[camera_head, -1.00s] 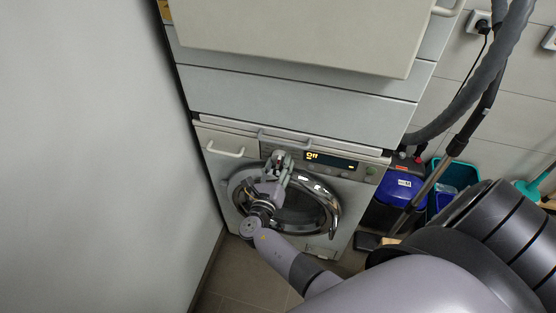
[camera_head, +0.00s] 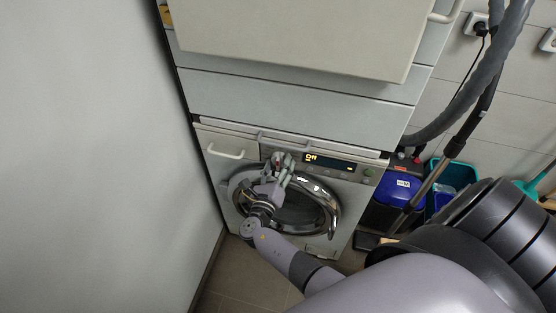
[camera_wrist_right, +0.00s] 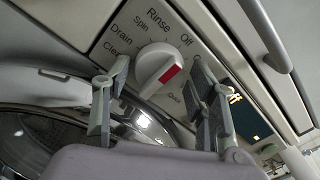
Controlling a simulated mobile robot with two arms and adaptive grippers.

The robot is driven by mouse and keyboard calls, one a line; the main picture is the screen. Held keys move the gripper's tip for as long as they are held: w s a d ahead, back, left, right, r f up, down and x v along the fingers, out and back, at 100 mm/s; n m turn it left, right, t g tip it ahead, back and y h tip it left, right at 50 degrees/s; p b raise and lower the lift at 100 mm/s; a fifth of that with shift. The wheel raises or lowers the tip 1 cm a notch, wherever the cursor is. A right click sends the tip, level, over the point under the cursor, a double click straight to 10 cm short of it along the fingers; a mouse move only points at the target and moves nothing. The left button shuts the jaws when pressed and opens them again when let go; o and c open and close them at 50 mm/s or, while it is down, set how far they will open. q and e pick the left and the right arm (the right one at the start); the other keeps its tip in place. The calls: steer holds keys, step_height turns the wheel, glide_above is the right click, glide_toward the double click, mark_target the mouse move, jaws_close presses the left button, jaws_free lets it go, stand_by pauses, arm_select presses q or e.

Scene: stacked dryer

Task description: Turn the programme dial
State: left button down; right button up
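The programme dial (camera_wrist_right: 157,66) is a white round knob with a raised grip bar and a red mark. My right gripper (camera_wrist_right: 159,72) is open, one finger on each side of the dial, with small gaps showing. In the head view the right gripper (camera_head: 281,162) is at the panel, left of the lit display (camera_head: 330,162), and largely covers the dial. My left gripper is not in view.
The round chrome-rimmed door (camera_head: 333,212) is below the panel. A drawer handle (camera_head: 226,153) is left of it. A pale cabinet front overhangs above. A grey hose (camera_head: 470,98), blue container (camera_head: 397,190) and teal bin stand at the right. A blank wall fills the left.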

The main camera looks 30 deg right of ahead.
steer(key=shift+o, duration=0.9)
steer(key=shift+s+a+f, duration=0.1)
steer(key=shift+s+a, duration=0.15)
steer(key=shift+a, duration=0.05)
steer(key=v, duration=1.1)
steer(key=shift+s, duration=0.15)
steer(key=shift+a, duration=0.1)
